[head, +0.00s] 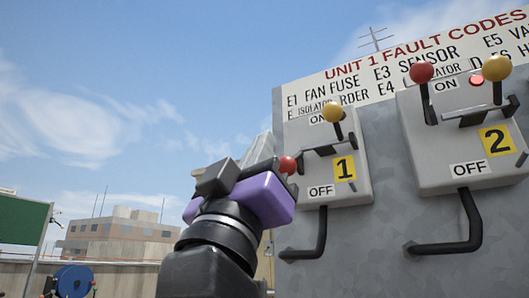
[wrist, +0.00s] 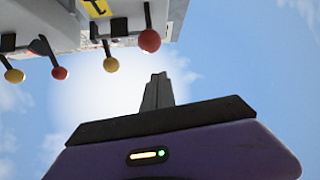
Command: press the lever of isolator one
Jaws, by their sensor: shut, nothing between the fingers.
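Isolator one (head: 362,188) is a grey box with a yellow "1" label, ON above and OFF below. It has a yellow-knobbed lever (head: 333,113) standing up near ON and a red-knobbed lever (head: 288,165) lower at its left side. In the wrist view its red knob (wrist: 149,41) and yellow knob (wrist: 111,64) hang from the top left. My purple gripper (head: 262,143) is left of the box, with its fingers pointing up. The fingers (wrist: 158,78) are shut and empty, apart from the red knob in the wrist view.
Isolator two (head: 433,171), with red (head: 421,72) and yellow (head: 497,67) knobs, is on the same grey panel (head: 378,240) to the right. A bent dark handle or pipe (head: 320,240) sticks out below each box. Open sky lies left of the panel.

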